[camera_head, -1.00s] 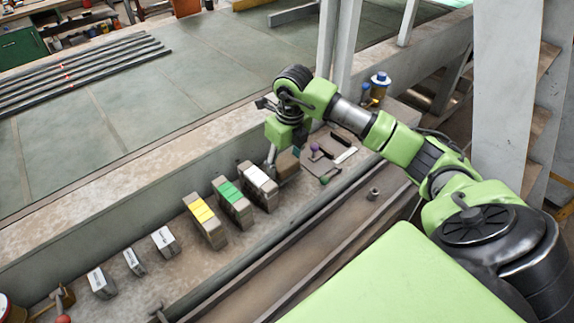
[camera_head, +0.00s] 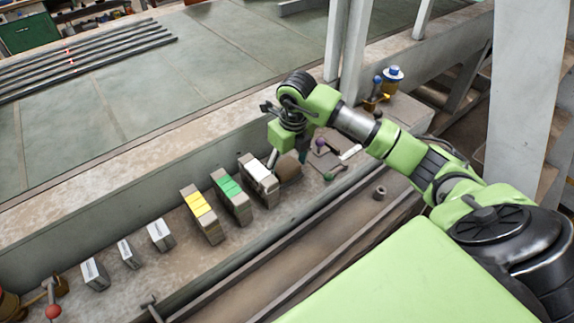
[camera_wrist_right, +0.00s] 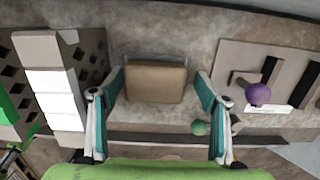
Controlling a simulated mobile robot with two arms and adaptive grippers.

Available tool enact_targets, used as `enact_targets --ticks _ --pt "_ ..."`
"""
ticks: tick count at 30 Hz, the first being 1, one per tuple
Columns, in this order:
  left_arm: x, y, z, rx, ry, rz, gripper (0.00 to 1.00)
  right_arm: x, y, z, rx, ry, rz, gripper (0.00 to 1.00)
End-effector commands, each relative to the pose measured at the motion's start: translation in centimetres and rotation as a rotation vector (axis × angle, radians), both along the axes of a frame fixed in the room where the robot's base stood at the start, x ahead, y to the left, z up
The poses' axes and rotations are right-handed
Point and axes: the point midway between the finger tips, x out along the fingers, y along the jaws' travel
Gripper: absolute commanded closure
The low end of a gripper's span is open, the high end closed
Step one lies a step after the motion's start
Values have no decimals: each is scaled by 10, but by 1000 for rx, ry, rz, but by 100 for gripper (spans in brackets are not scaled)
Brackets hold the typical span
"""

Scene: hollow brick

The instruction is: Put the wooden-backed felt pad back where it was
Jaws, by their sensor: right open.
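A brown block (camera_wrist_right: 155,82), which looks like the wooden-backed felt pad, lies on the concrete ledge between the fingers of my right gripper (camera_wrist_right: 160,88) in the wrist view. The gripper is open, with a teal-lined finger on each side of the block and visible gaps to it. In the head view my right gripper (camera_head: 288,158) reaches down over the ledge, and the brown pad (camera_head: 289,169) shows just below it, partly hidden by the fingers. The felt face cannot be made out. My left gripper is in neither view.
A hollow brick with white blocks (camera_head: 259,176) stands close left of the pad, then green (camera_head: 231,192) and yellow (camera_head: 201,208) ones. A plate with a purple knob (camera_wrist_right: 258,94) and a green ball (camera_wrist_right: 199,128) are close right. The ledge has a raised back wall.

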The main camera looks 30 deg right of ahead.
Motion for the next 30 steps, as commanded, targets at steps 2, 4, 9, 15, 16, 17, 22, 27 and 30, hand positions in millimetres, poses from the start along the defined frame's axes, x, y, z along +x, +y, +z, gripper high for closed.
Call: enact_targets --ticks 2,4,9,15,16,17,22,27,30 --pt "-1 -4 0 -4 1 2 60 0 0 1 0 0 0 32" --pt "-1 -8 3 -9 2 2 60 0 0 3 1 -1 0 32" --pt "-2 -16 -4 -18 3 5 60 0 -1 21 -1 -6 1 32" --pt "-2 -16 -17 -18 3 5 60 -6 -1 65 -1 -7 2 32" --pt "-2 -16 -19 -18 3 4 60 -6 -1 72 0 -8 1 32" --pt "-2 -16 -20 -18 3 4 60 -8 -1 78 -1 -6 1 32" --pt "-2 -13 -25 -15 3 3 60 -11 -1 108 0 -5 0 32" --pt "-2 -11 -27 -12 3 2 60 -14 -1 122 0 -1 1 32" --pt "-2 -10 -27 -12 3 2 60 -14 -1 124 0 0 1 32"
